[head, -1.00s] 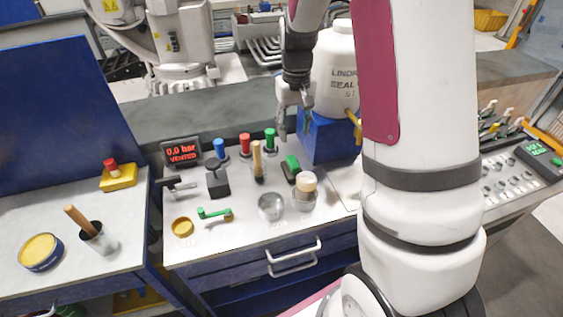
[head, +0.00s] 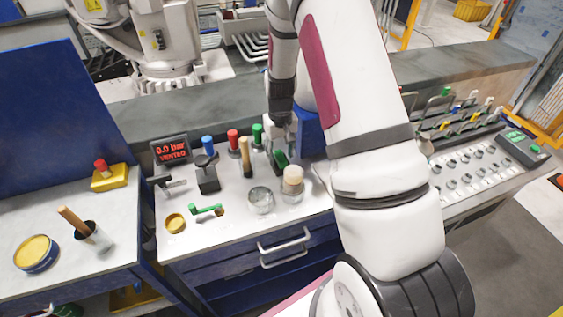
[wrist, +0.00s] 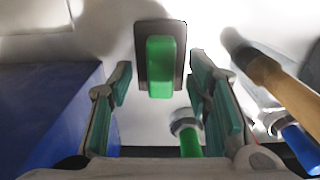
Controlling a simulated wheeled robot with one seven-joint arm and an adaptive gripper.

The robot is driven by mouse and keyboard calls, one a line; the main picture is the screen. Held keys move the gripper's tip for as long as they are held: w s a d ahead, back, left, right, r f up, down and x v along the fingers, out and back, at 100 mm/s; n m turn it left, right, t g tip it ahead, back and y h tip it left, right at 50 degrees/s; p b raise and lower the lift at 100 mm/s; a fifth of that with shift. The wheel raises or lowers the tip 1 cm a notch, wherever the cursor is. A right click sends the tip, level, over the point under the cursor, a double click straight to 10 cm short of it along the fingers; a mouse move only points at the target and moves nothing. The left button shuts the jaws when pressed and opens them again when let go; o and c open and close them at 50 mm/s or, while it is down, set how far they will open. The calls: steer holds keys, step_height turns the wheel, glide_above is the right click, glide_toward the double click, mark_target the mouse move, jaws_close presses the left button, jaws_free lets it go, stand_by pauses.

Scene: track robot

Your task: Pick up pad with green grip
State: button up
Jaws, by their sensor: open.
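The pad with a green grip (head: 280,160) lies on the white bench top, partly hidden behind my gripper in the head view. In the wrist view the pad (wrist: 160,62) is a dark plate with an upright green block on it, lying ahead and roughly centred between my fingers. My gripper (wrist: 159,82) is open and empty, one green-lined finger on each side of the pad's line. In the head view my gripper (head: 284,138) hangs just above the pad, its tips hard to make out. I cannot tell whether it touches the pad.
A wooden-handled tool (head: 245,157) and green (head: 257,134), red (head: 233,139) and blue (head: 208,145) handles stand close left of the pad. Glass jars (head: 261,200) stand in front. A blue block (wrist: 50,105) is beside the left finger. A pressure display (head: 171,150) stands further left.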

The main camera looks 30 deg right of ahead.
mark_target(280, 155)
steer(key=shift+f, duration=0.75)
steer(key=shift+c, duration=0.2)
jaws_close()
step_height(280, 155, up, 10)
steer(key=shift+r+b, duration=0.1)
steer(key=shift+b, duration=0.55)
